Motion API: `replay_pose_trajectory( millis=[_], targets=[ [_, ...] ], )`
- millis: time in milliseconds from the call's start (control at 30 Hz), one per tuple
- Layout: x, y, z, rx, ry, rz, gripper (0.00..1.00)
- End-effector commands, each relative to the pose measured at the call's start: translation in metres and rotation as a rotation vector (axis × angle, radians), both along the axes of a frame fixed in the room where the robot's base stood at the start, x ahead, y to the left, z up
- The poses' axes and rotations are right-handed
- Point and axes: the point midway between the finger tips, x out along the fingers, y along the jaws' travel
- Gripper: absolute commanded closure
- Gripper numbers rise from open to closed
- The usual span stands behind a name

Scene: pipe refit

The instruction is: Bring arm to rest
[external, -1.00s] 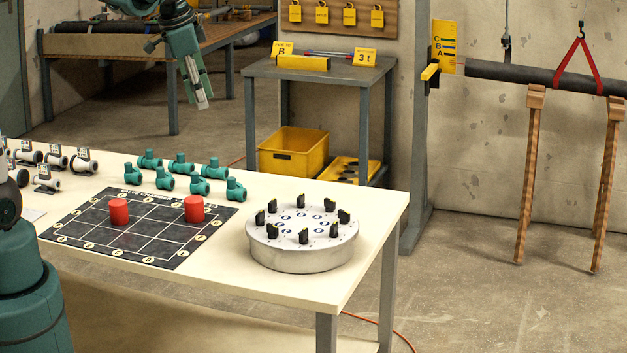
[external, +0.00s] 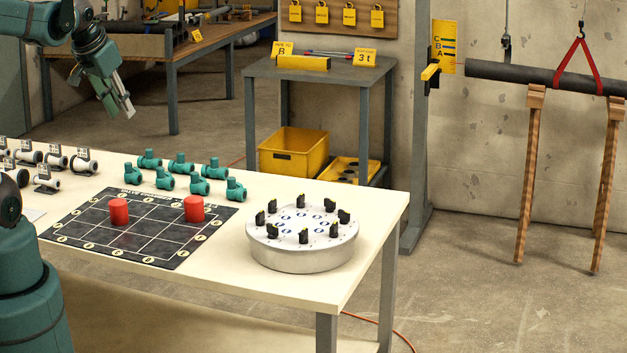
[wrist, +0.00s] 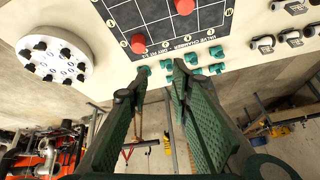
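My gripper (external: 127,108) hangs in the air at the upper left of the external view, beyond the far edge of the bench and pointing down and slightly right. In the wrist view my gripper (wrist: 161,76) shows two green fingers with their tips apart and nothing between them. It is clear of the bench things in the external view.
The white bench (external: 330,290) holds a black grid mat (external: 150,240) with two red cylinders, several green valve fittings (external: 200,187) and a round grey turntable (external: 300,257). A grey side table (external: 330,70) stands behind. A dark pipe hangs in a red sling (external: 580,75) at right.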

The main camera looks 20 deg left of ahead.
Motion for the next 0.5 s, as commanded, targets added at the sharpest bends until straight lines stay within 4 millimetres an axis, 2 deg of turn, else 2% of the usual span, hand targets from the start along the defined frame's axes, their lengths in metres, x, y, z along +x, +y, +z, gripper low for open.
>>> replay_pose_trajectory(
  millis=[300,500],
  targets=[
    [-0.038,0.039,-0.018,-0.076,-0.057,0.194,0.78],
    [-0.051,0.052,-0.026,-0.108,-0.082,0.270,0.78]
  ],
)
